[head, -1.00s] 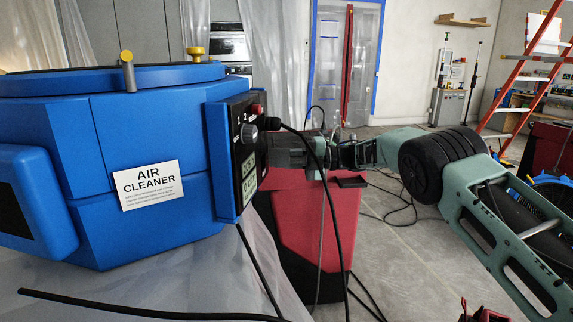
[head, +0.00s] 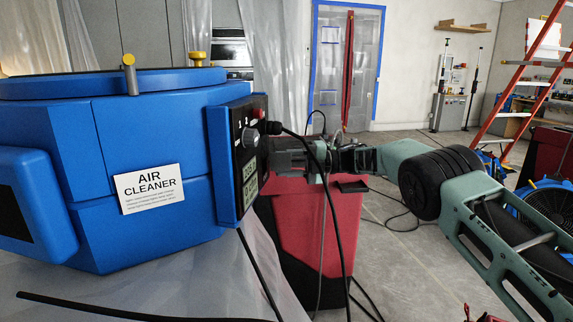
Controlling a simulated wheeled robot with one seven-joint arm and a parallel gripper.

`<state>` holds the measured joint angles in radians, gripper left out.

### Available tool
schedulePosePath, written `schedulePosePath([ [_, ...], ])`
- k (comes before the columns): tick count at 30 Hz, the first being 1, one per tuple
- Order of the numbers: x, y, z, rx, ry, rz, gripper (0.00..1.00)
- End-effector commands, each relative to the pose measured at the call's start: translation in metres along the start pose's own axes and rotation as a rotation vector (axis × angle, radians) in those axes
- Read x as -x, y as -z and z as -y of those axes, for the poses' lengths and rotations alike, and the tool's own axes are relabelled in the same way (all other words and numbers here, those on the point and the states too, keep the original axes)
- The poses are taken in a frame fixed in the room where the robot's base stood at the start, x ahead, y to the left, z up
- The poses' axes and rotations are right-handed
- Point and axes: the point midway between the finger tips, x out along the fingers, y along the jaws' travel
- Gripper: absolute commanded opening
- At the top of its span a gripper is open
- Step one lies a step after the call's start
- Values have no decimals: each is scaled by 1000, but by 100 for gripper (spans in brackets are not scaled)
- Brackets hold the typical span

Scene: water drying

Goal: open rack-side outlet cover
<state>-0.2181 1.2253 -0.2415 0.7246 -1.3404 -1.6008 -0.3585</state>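No outlet cover can be made out in the head view. My gripper (head: 288,158) is at the right side of the blue air cleaner (head: 150,160), beside its black control panel (head: 244,150) and above a red and black bin (head: 315,225). Its fingertips are partly hidden by the panel and black cords, so I cannot tell whether it is open or shut. A small dark flap or plate (head: 352,186) sits at the bin's top right, just below my wrist.
A black cord (head: 335,205) hangs in front of my gripper. A red ladder (head: 530,85) and a blue fan (head: 545,205) stand at the right. Plastic sheeting covers the surface under the air cleaner. Grey floor is open behind my arm.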

Motion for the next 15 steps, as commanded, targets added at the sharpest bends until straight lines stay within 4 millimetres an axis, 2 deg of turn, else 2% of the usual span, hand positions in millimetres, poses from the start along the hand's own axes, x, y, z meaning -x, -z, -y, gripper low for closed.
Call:
schedulePosePath([
  [8, 7, 0, 0, 1, -1, 1, 40],
  [11, 21, -1, 0, 1, 0, 3, 40],
  [15, 52, -1, 1, 2, 0, 4, 40],
])
